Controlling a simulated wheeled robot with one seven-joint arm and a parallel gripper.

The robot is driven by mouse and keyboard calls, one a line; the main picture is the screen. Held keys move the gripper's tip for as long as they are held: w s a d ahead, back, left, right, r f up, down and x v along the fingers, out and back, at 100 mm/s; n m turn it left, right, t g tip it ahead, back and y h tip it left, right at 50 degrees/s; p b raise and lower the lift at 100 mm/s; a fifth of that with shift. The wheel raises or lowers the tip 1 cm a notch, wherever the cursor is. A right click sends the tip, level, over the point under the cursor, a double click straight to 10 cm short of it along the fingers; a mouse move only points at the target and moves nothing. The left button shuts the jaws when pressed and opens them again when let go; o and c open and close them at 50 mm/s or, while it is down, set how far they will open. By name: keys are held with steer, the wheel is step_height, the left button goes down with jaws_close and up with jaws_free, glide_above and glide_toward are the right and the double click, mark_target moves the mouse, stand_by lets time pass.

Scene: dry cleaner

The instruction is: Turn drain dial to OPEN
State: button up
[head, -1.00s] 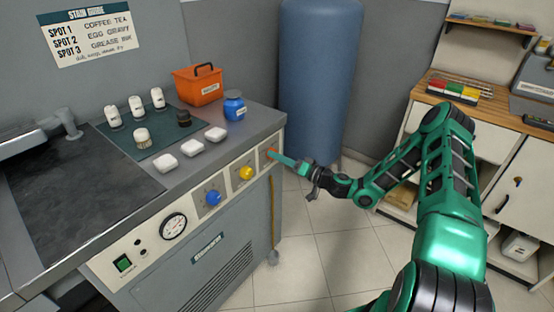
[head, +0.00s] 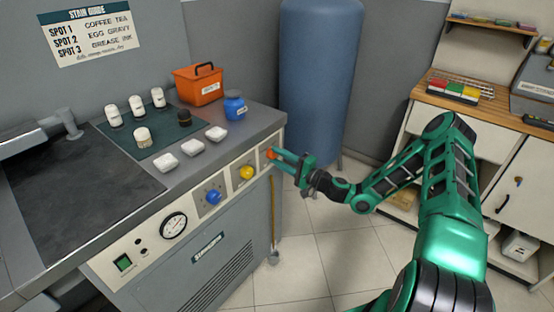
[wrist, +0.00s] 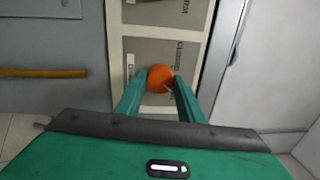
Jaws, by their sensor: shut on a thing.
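The drain dial is an orange knob (head: 269,154) at the right end of the machine's front control panel. My gripper (head: 274,155) reaches it from the right. In the wrist view the orange knob (wrist: 160,78) sits between the two green fingertips (wrist: 160,80), which are shut on its sides. A small pale mark shows at the knob's lower right. The grey plate (wrist: 152,54) behind it carries the word CLOSED. Other lettering is partly cut off by the left finger, and I cannot read an OPEN mark.
A yellow knob (head: 247,172) and a blue knob (head: 213,197) are left of the dial on the same panel. A blue tank (head: 320,80) stands behind.

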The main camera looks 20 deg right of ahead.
steer(key=shift+d+f+m, duration=0.15)
steer(key=shift+d+m, duration=0.05)
steer(key=shift+m, duration=0.4)
steer(key=shift+h, duration=0.3)
steer(key=o, duration=1.1)
steer(key=shift+f, duration=0.1)
steer(key=shift+c, duration=0.2)
steer(key=shift+a, duration=0.1)
steer(key=v, duration=1)
steer(key=shift+s+d, duration=0.25)
steer(key=shift+d, duration=0.05)
steer(key=shift+a+f, duration=0.1)
